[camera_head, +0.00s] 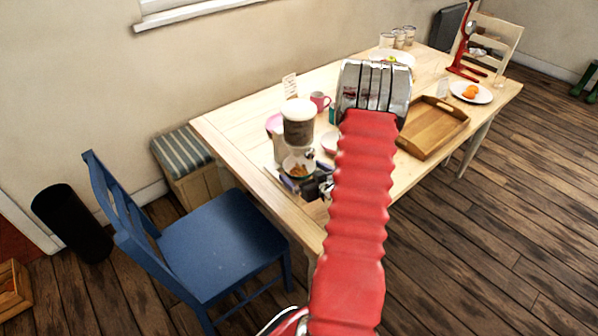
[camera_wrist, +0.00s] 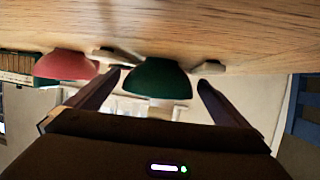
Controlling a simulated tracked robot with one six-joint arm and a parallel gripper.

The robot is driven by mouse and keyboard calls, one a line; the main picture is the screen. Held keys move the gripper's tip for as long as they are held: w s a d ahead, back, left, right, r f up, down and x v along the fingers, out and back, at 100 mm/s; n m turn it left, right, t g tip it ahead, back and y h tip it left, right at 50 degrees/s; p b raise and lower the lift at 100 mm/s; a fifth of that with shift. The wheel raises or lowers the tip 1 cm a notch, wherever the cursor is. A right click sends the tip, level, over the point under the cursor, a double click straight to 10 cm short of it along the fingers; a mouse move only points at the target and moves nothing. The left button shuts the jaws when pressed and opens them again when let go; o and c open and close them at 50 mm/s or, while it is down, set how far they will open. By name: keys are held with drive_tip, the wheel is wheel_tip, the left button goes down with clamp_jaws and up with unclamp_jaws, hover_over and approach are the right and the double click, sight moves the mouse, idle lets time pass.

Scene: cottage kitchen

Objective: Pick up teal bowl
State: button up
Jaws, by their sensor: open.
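The teal bowl (camera_wrist: 157,78) shows dark green in the wrist view, which looks upside down with the tabletop along the top. It stands on the table between and just beyond the two fingers of my gripper (camera_wrist: 159,84). The fingers are open, one on each side of it, and I see no contact. My red arm hides part of the table.
A pinkish-red bowl (camera_wrist: 67,66) stands beside the teal one. A coffee machine (camera_head: 298,125) rises close behind the bowl. A wooden tray (camera_head: 433,127) lies right of my arm. A blue chair (camera_head: 223,238) stands at the table's near left.

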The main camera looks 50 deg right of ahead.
sight(303, 164)
drive_tip(key=shift+w+d+f, duration=0.2)
drive_tip(key=shift+w, duration=0.3)
drive_tip(key=c, duration=1)
drive_tip(key=shift+r, duration=0.15)
drive_tip(key=shift+r, duration=0.95)
drive_tip(key=shift+s+a+r, duration=0.1)
drive_tip(key=shift+s+r, duration=0.15)
drive_tip(key=shift+r, duration=0.5)
drive_tip(key=s+a, duration=0.1)
drive_tip(key=s, duration=0.4)
drive_tip(key=s+a, duration=0.2)
drive_tip(key=s, duration=0.4)
drive_tip(key=s+a, duration=0.2)
drive_tip(key=s, duration=0.3)
drive_tip(key=shift+s+a+f, duration=0.1)
drive_tip(key=shift+s+a, duration=0.05)
drive_tip(key=shift+s, duration=0.2)
